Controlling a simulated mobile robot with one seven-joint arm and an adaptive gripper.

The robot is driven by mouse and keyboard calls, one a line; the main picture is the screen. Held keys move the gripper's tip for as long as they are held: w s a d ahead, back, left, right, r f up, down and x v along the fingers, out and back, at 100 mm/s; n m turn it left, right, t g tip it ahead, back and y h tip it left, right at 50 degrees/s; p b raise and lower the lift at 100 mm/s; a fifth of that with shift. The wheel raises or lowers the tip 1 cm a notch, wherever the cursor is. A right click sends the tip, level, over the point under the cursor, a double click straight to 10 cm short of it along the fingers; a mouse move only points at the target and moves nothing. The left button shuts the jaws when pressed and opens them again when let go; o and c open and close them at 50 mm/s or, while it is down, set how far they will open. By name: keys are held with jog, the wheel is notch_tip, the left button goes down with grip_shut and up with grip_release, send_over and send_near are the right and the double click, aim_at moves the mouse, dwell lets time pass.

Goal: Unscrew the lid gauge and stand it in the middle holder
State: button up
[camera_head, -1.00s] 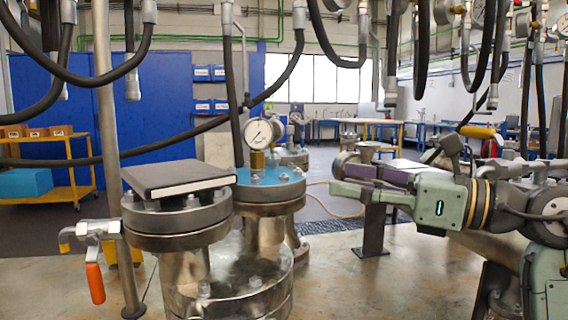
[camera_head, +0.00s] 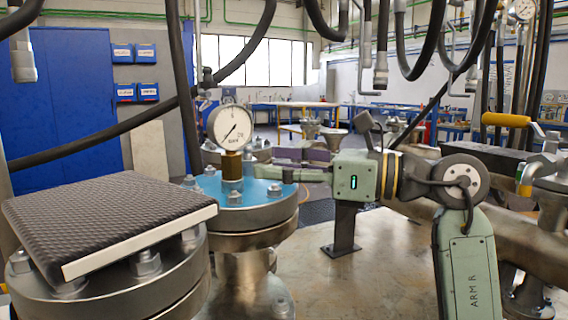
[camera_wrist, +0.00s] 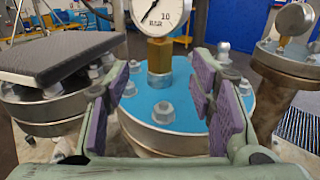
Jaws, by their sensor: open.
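The lid gauge has a round white dial (camera_head: 230,127) on a brass stem (camera_head: 232,165). It stands upright on the blue lid (camera_head: 262,189) of a flanged vessel. In the wrist view the dial (camera_wrist: 160,12) is cut by the top edge, with the brass stem (camera_wrist: 160,65) below it. My gripper (camera_head: 262,163) is open just right of the stem in the head view. In the wrist view its purple pads (camera_wrist: 163,88) stand apart on either side of the stem's line. I see no contact with it. I cannot make out the middle holder.
A black textured pad (camera_head: 110,215) lies tilted on the bolted flange at left. Bolts (camera_head: 235,197) ring the blue lid. Another gauge (camera_wrist: 294,20) stands on a flange at right in the wrist view. Black hoses (camera_head: 95,130) hang above and across the scene.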

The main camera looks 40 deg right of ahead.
aim_at(229, 161)
jog(key=p+x, duration=0.1)
jog(key=x, duration=0.8)
jog(key=shift+f, duration=0.1)
grip_shut()
dwell(0.4)
